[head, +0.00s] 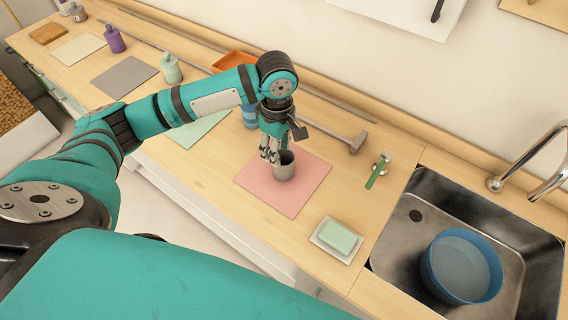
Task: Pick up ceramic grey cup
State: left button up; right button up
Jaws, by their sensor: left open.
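The grey cup (285,170) stands upright on a pink mat (300,196) on the wooden counter. My left gripper (270,155) reaches down from above with its fingers at the cup's left side and rim. It is open. Part of the cup's rim is hidden behind the fingers, and I cannot tell whether they touch it. My right gripper is not in view.
A blue cup (249,117) stands just behind my left gripper. A hammer (340,137) and a green-handled tool (377,172) lie to the right. A soap dish (335,240) is in front, beside the sink (395,240) with a blue basin (462,267).

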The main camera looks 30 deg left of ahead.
aim_at(286, 172)
pick_arm(q)
notch_tip(286, 172, down, 2)
jog(key=shift+f, duration=0.15)
jog(key=shift+s+f+p, duration=0.1)
jog(key=shift+f+p, duration=0.2)
jog(key=shift+f, duration=0.05)
notch_tip(286, 172, down, 4)
jog(key=shift+s+r+p, duration=0.1)
jog(key=shift+r+p, duration=0.1)
jog(key=shift+p, duration=0.25)
jog(key=shift+f, duration=0.35)
jog(key=shift+d, duration=0.1)
grip_shut()
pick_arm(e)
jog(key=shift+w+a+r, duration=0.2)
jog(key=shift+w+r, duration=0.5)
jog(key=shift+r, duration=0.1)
